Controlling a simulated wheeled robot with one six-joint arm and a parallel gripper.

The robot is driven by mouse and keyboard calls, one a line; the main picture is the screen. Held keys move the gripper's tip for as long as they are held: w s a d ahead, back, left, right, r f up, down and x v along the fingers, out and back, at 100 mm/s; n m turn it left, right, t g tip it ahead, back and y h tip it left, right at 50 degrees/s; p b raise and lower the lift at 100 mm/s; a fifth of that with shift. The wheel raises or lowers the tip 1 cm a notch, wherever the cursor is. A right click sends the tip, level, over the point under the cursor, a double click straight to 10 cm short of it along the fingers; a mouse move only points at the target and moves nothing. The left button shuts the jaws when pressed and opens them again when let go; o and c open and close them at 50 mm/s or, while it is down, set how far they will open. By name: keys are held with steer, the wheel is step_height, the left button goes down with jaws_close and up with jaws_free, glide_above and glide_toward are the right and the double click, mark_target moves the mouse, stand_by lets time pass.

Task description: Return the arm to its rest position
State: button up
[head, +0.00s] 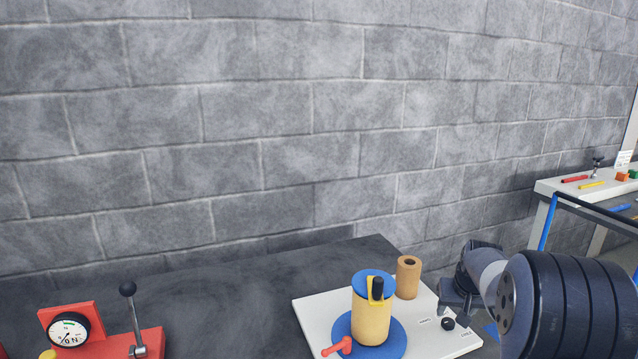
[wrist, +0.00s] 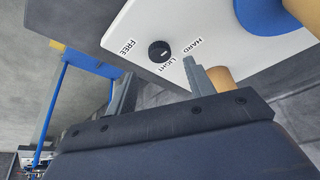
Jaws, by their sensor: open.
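My dark arm comes in from the right in the head view, with my gripper (head: 452,308) at the right edge of the white board (head: 320,316). In the wrist view my gripper (wrist: 159,70) has its two grey fingers spread apart, with nothing between them. A black knob (wrist: 159,51) on the board lies just past the fingertips, among the words FREE, LIGHT and HARD. The knob also shows in the head view (head: 448,324), close to the fingers. I cannot tell how far the fingers are from the board.
A yellow cylinder (head: 371,322) with a blue top stands on a blue disc, a red handle (head: 337,347) beside it. A brown tube (head: 408,277) stands behind. A red gauge unit with lever (head: 131,310) is at left. A side table (head: 560,186) stands far right.

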steer(key=shift+v, duration=2.7)
